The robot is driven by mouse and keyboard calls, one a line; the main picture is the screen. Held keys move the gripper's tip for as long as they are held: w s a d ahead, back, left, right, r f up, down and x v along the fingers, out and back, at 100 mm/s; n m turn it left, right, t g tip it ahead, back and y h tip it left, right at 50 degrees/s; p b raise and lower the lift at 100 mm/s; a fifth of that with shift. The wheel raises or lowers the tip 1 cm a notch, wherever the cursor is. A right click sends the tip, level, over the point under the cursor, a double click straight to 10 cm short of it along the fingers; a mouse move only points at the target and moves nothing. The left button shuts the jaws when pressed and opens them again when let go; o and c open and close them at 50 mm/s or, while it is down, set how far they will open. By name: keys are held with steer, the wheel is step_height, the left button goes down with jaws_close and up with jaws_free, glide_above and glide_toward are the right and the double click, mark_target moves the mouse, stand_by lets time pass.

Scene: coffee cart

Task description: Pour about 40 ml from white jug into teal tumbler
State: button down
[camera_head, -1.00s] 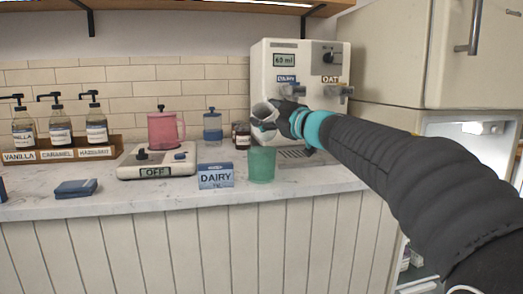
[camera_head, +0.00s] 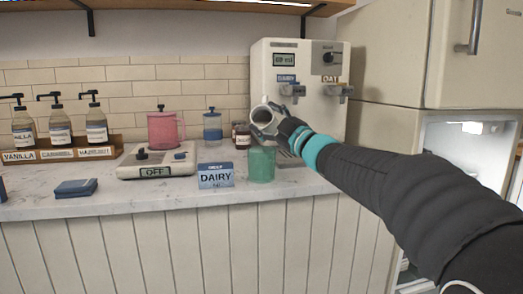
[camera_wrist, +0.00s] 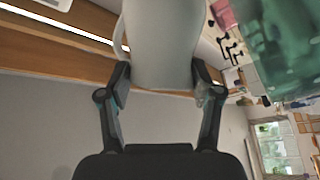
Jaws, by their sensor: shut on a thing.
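The white jug (camera_head: 267,106) is held in the air above the teal tumbler. It is tilted, with its dark open mouth facing toward the camera. My gripper (camera_head: 277,122) is shut on the jug from the right. In the wrist view the jug's pale body (camera_wrist: 160,45) sits between my two fingers. The teal tumbler (camera_head: 261,166) stands upright on the counter, just below the jug. It also shows, large and blurred, at the upper right of the wrist view (camera_wrist: 285,45). I see no stream of liquid, and I cannot tell the level in either vessel.
A blue DAIRY sign (camera_head: 215,176) stands just left of the tumbler. A dispenser machine (camera_head: 300,65) stands behind the jug.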

mark_target(273, 125)
steer(key=shift+f, duration=0.1)
steer(key=shift+s+f+n+y+b, duration=0.1)
steer(key=shift+f+n+y+b, duration=0.35)
steer(key=shift+b, duration=0.5)
steer(key=shift+b, duration=0.3)
steer(key=shift+r+n, duration=0.2)
steer(key=shift+n, duration=0.05)
steer(key=shift+w+a+y+b, duration=0.25)
steer(key=shift+w+b, duration=0.05)
steer(key=shift+w, duration=0.15)
steer(key=shift+w, duration=0.1)
steer(key=shift+w+n, duration=0.25)
steer(key=shift+n, duration=0.05)
steer(key=shift+w+d+n+y+b, duration=0.2)
steer(key=shift+w+n+y+b, duration=0.3)
steer(key=shift+w+b, duration=0.45)
